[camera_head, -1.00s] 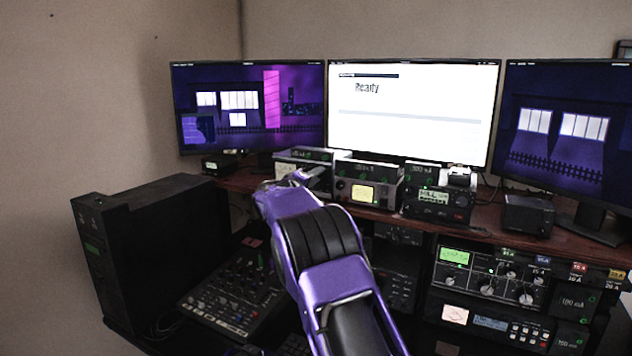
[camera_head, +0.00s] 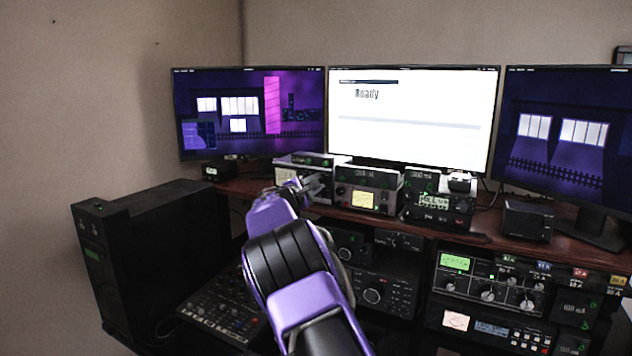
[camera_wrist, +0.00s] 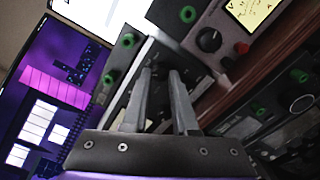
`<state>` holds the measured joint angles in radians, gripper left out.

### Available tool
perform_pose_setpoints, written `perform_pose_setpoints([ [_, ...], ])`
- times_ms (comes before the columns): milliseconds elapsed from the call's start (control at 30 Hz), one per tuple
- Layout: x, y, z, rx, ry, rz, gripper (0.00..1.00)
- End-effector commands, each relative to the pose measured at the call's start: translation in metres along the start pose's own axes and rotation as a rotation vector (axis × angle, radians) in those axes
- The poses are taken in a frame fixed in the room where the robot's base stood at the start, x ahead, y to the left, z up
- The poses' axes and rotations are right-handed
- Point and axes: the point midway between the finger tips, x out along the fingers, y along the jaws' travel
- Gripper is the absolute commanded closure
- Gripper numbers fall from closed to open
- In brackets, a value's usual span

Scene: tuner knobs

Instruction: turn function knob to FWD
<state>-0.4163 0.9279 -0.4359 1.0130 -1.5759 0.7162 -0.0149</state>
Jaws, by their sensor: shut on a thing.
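My gripper (camera_wrist: 160,82) reaches up to the front of the left tuner box (camera_wrist: 118,62), its two grey fingers close together on a small dark knob (camera_wrist: 159,71). The fingers hide most of this knob, and no label or pointer mark on it can be read.
A second tuner with a yellow meter (camera_head: 363,198) stands close on the right, with a black radio (camera_head: 437,208) beyond it. Monitors stand behind. A black tower (camera_head: 150,245) and a mixer (camera_head: 222,303) are at the lower left. Rack units sit under the shelf edge.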

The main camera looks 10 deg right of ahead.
Motion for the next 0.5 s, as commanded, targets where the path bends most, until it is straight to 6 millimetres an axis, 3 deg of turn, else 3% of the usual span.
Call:
perform_pose_setpoints([
  [500,0.0003,-0.0009,0.0007,-0.216,-0.002,-0.001,1.0],
])
